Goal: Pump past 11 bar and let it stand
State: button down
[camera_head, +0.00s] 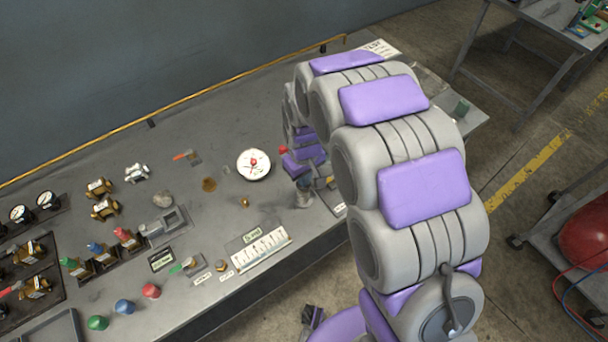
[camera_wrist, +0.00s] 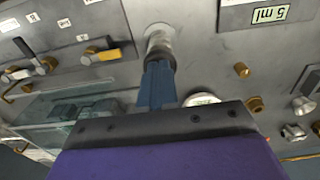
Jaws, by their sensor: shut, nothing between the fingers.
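A round white dial (camera_head: 254,158) with a red centre lies on the grey bench, just left of my arm in the head view; its reading is too small to make out. In the wrist view, a white round edge (camera_wrist: 200,99), perhaps the same dial, shows above my wrist housing. My gripper (camera_wrist: 158,68) is shut and empty, its blue fingers pointing at a grey metal cylinder (camera_wrist: 160,43) on the bench. Fingertips and cylinder overlap in the picture; I cannot tell whether they touch. A red knob (camera_head: 283,149) shows beside my arm. No pump handle can be clearly identified.
A white-scaled rack (camera_head: 262,247) stands at the bench's front edge. Brass valves (camera_head: 103,208), coloured caps (camera_head: 151,290) and small gauges (camera_head: 47,199) crowd the left. A yellow rail (camera_head: 190,97) runs along the back. A cart with a red tank (camera_head: 587,238) stands right.

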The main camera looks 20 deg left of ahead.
jog(key=shift+s+d+f, duration=0.15)
jog(key=shift+s+f, duration=0.1)
jog(key=shift+f, duration=0.05)
notch_tip(320, 180, up, 14)
jog(key=p, duration=0.3)
jog(key=shift+w+r, duration=0.25)
jog(key=shift+a, duration=0.25)
dwell(0.6)
